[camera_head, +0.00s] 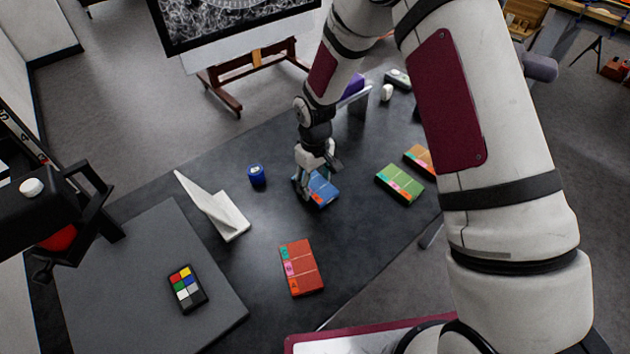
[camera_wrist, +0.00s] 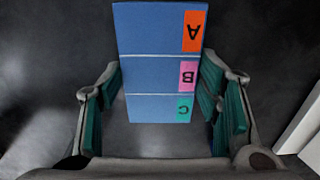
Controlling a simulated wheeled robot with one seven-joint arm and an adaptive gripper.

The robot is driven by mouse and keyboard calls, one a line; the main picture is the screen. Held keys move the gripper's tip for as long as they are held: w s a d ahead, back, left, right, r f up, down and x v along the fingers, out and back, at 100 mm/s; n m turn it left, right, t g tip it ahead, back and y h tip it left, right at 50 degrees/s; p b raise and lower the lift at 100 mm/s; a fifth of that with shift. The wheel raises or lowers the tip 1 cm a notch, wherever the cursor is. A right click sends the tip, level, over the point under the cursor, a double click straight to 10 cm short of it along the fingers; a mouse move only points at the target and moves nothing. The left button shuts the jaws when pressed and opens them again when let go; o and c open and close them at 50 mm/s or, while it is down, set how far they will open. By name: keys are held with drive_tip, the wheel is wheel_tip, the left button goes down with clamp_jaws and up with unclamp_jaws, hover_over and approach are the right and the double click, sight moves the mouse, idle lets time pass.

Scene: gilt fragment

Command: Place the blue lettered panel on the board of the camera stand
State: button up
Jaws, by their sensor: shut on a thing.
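The blue lettered panel (camera_head: 323,187) is on or just above the dark table; I cannot tell if it touches the top. In the wrist view the panel (camera_wrist: 150,45) shows orange, pink and green tabs marked A, B and C. My gripper (camera_head: 308,192) points down over the panel's left part. Its teal-padded fingers (camera_wrist: 161,90) are shut on the panel's two sides near the C end. The camera stand (camera_head: 45,205) is at the left, with its grey board (camera_head: 115,285) lying flat. A colour-patch card (camera_head: 187,288) lies on the board.
A red lettered panel (camera_head: 302,268) lies in front. Green (camera_head: 400,184) and orange (camera_head: 420,158) panels lie to the right. Dark table is bare around the red panel.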

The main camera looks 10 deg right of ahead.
sight(315, 185)
drive_tip(key=shift+f, duration=0.2)
drive_tip(key=o, duration=1.2)
drive_tip(key=shift+r, duration=0.1)
wheel_tip(315, 185, up, 12)
drive_tip(key=b, duration=0.1)
drive_tip(key=shift+b, duration=0.4)
